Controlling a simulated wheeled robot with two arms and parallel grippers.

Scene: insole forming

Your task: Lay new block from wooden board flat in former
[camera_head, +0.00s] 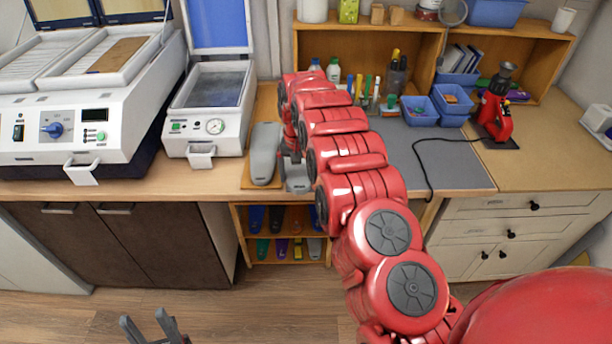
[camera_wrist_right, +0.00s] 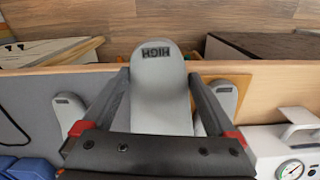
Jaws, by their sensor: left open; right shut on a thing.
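A grey insole-shaped block marked HIGH (camera_wrist_right: 156,75) is between the fingers of my right gripper (camera_wrist_right: 158,88), which is shut on it. In the head view the block's end (camera_head: 298,181) shows at the counter's front edge, and my arm hides the rest. Another grey block (camera_head: 264,153) lies on the wooden board (camera_head: 246,180) just left of it. A white press with a gauge (camera_head: 205,127) and raised blue lid stands further left; its tray (camera_head: 213,88) looks empty. I cannot tell whether it is the former. My left gripper (camera_head: 148,326) is open and empty, low over the floor.
A larger white machine (camera_head: 60,125) with open lids stands at far left, a brown slab (camera_head: 118,54) in its tray. A grey mat (camera_head: 460,160) lies right of my arm, with blue bins (camera_head: 420,110) and a red tool (camera_head: 494,112) behind. Another grey block (camera_wrist_right: 69,110) lies on the mat.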

